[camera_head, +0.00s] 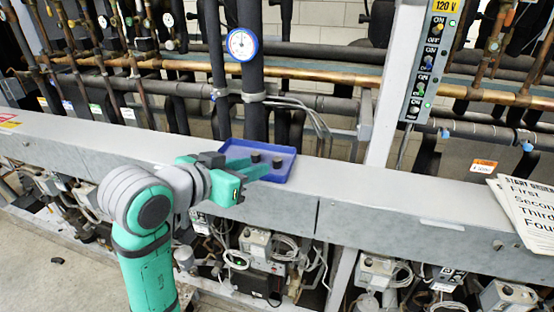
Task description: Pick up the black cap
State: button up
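A shallow blue tray (285,151) sits on the grey ledge. Two small black caps are in view at the tray: one black cap (256,157) stands near its middle, and another black cap (278,163) stands a little to the right and nearer. My gripper (262,166) reaches in from the left over the tray. Its two green fingers look spread apart, with the tips close to both caps. I cannot tell whether either finger touches a cap or whether a cap lies between them. Nothing appears lifted.
The grey ledge (370,195) runs across the view. Copper and black pipes and a pressure gauge (242,44) stand behind the tray. A grey upright post (395,90) with a switch panel (430,70) rises to the right. Papers (528,205) lie at the far right.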

aim_at(276, 160)
jog(key=x, duration=1)
jog(key=shift+r, duration=0.1)
grip_shut()
